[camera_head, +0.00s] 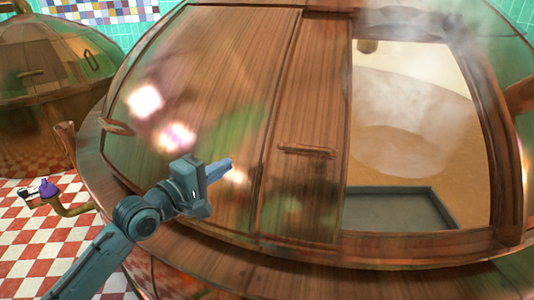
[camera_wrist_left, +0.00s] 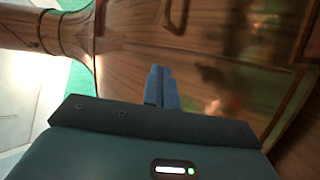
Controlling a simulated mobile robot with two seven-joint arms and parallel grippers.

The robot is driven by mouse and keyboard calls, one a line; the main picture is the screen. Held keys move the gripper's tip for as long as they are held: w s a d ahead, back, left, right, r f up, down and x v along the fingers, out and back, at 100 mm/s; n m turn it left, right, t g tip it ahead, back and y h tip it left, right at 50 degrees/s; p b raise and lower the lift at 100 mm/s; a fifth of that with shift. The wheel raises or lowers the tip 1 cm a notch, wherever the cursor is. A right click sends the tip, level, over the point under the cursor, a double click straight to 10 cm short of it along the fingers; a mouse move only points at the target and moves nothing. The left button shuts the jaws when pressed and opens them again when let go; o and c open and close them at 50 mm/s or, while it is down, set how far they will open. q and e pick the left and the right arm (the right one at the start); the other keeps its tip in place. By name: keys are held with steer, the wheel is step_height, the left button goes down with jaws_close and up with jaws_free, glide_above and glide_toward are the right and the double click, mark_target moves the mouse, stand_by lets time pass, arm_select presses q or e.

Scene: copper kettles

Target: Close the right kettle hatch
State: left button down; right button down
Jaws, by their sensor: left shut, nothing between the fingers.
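The right kettle (camera_head: 190,90) is a large copper-brown dome filling most of the head view. Its hatch panel (camera_head: 306,110) is a wood-grained slab with a small bar handle (camera_head: 306,150). To the right of the panel the opening (camera_head: 415,140) stands uncovered, with steam and a tan inside showing. My left gripper (camera_head: 222,168) is shut and empty, in front of the kettle's left panel, left of and a little below the handle. In the left wrist view the closed fingers (camera_wrist_left: 158,88) point at the kettle's brown surface, with a handle (camera_wrist_left: 178,14) at the top. My right gripper is not in view.
A second copper kettle (camera_head: 50,65) stands at the far left. A bent spout with a purple-topped valve (camera_head: 48,188) sticks out at the lower left. A wooden rim (camera_head: 300,255) runs along the kettle's front. The floor (camera_head: 60,245) is red and white checks.

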arm_select(q)
steer(key=w+d+p, duration=0.1)
steer(key=w+d, duration=0.7)
steer(key=d, duration=0.1)
steer(key=shift+w+d+f+p, duration=0.15)
steer(key=shift+d+f+p, duration=0.15)
steer(key=shift+p, duration=0.1)
